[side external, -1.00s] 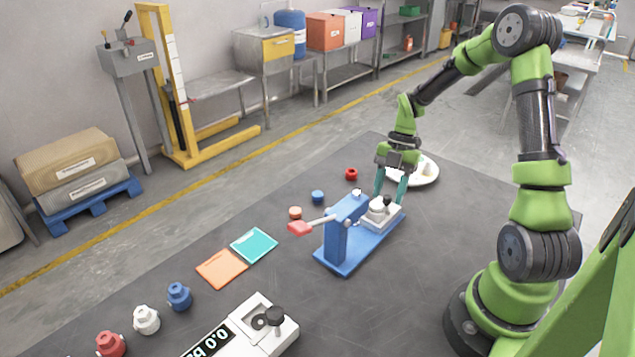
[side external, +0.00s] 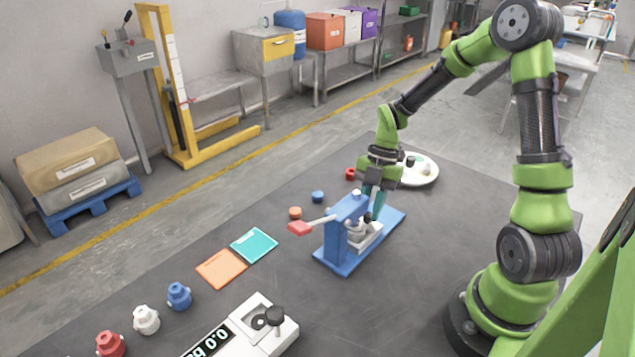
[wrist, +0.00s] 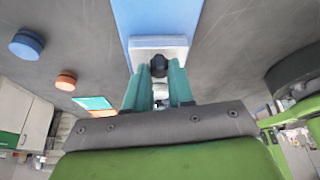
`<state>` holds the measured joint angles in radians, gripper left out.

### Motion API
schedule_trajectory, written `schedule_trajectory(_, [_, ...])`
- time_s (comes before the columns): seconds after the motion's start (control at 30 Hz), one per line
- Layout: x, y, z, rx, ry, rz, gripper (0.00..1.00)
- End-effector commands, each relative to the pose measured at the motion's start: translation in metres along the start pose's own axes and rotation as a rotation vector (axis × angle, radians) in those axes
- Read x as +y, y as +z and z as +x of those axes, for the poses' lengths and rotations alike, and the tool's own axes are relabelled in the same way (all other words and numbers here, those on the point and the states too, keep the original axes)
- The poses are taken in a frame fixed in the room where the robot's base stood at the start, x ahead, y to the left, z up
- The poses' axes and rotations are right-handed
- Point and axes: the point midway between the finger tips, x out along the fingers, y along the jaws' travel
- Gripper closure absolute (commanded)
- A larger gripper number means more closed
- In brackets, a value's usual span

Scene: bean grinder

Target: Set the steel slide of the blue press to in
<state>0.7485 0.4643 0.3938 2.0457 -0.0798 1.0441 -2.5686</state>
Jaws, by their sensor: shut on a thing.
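The blue press (side external: 341,235) stands on the dark table, with a lever ending in a red handle (side external: 299,229) sticking out to the left. Its steel slide (side external: 369,240) is a light plate on the blue base, now close under the press head. A black knob (wrist: 158,66) stands on the slide in the wrist view. My gripper (side external: 373,208) is shut on the black knob, with its teal fingers on either side of it. The slide also shows in the wrist view (wrist: 172,43). The fingers hide part of the slide in both views.
A white plate (side external: 427,179) with small items lies behind the press. A blue puck (side external: 318,197), an orange puck (side external: 295,213) and a red piece (side external: 350,174) lie nearby. Orange and teal cards (side external: 222,268) and a white scale (side external: 262,340) are in front.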

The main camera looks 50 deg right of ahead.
Motion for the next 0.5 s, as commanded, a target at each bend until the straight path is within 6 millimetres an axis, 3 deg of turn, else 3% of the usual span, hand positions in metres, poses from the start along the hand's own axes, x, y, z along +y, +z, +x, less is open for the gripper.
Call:
schedule_trajectory(0.1, [0.0029, -0.0108, 0.0037, -0.002, 0.004, 0.001, 1.0])
schedule_trajectory(0.4, [0.0038, -0.0147, 0.0052, 0.004, 0.002, 0.0, 1.0])
schedule_trajectory(0.43, [0.0038, -0.0149, 0.0053, 0.004, 0.002, -0.001, 0.74])
schedule_trajectory(0.5, [0.0036, -0.0144, 0.0052, 0.004, 0.002, 0.0, 0.63])
